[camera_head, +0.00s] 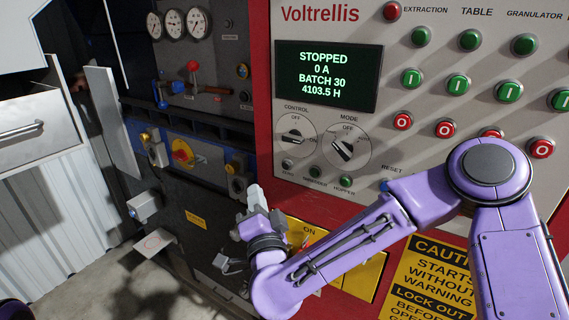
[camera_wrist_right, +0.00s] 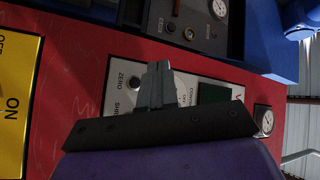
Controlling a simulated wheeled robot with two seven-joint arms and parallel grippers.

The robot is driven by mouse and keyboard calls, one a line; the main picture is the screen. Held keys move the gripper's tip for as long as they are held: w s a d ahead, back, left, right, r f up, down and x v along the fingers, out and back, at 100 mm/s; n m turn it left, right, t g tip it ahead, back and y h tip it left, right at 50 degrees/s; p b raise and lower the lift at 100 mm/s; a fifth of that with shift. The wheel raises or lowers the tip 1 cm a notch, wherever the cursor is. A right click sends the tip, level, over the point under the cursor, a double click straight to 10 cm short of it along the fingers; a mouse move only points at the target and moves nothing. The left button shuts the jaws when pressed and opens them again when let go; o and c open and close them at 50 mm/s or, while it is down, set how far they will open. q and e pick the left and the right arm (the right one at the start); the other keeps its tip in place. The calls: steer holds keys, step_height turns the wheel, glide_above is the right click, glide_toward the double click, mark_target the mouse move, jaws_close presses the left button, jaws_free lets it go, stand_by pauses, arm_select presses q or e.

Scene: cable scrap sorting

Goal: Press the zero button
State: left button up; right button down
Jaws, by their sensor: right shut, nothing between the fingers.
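The zero button (camera_head: 288,164) is a small round button at the lower left of the grey control panel, under the CONTROL knob. In the right wrist view the zero button (camera_wrist_right: 134,84) shows beside its ZERO label, just left of my fingers. My right gripper (camera_head: 255,192) is shut and empty, its grey fingers pointing up, below and left of the button in the head view. The fingers of my right gripper (camera_wrist_right: 157,78) cover part of the panel in the wrist view. I cannot tell the exact gap; no contact shows. My left gripper is out of view.
The panel's display (camera_head: 327,75) reads STOPPED. The CONTROL knob (camera_head: 293,134), MODE knob (camera_head: 346,145) and a green hopper button (camera_head: 346,181) are near the zero button. A yellow-and-red switch (camera_head: 182,153) and protruding metal brackets (camera_head: 145,205) stand to the left.

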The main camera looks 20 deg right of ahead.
mark_target(286, 165)
steer(key=shift+r, duration=0.1)
steer(key=w+d+p, duration=0.3)
steer(key=w+d, duration=0.2)
steer(key=d, duration=0.2)
steer(key=shift+w, duration=0.2)
stand_by(2.2)
steer(key=shift+w+d, duration=0.3)
